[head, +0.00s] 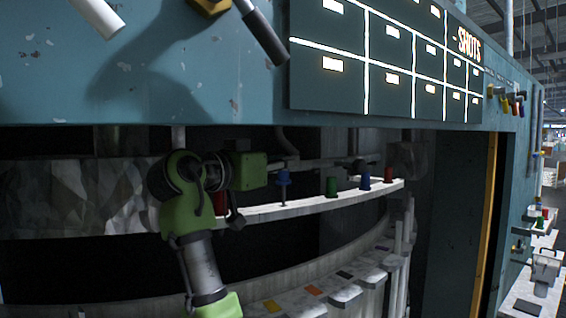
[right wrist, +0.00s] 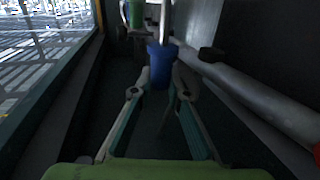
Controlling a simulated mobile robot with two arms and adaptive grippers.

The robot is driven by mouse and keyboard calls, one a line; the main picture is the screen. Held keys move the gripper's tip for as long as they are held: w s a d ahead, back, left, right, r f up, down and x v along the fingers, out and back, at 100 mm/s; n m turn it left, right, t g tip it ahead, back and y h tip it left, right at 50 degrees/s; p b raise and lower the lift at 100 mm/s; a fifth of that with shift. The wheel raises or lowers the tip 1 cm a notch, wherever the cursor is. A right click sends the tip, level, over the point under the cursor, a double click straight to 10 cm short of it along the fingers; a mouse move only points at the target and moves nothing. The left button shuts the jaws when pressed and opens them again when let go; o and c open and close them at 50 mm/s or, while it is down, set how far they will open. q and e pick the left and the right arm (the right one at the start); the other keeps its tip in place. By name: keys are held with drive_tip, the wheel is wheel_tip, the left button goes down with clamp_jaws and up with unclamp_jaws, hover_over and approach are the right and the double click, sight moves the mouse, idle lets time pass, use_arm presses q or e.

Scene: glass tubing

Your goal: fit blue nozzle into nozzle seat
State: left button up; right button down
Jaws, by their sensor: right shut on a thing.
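My right gripper (head: 284,168), on a green and grey arm, reaches right over a pale curved rail (head: 310,206) inside the machine opening. It is shut on a blue nozzle (head: 284,179), which hangs upright at the fingertips with a thin stem below it. In the right wrist view the blue nozzle (right wrist: 161,64) sits between the fingertips (right wrist: 160,84), with a pale upright rod behind its top. I cannot tell whether the nozzle touches the rail. I cannot make out the nozzle seat with certainty. My left gripper is not in view.
A green piece (head: 331,187), another blue piece (head: 365,181) and a red piece (head: 389,174) stand along the rail to the right. Below is a curved ledge with coloured tabs (head: 345,276). The teal machine panel (head: 200,90) overhangs the opening.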

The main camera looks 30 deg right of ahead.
drive_tip(key=shift+f+b, duration=0.65)
drive_tip(key=shift+f, duration=0.25)
drive_tip(key=c, duration=1.9)
unclamp_jaws()
drive_tip(key=shift+v, duration=3.85)
drive_tip(key=shift+r, duration=0.1)
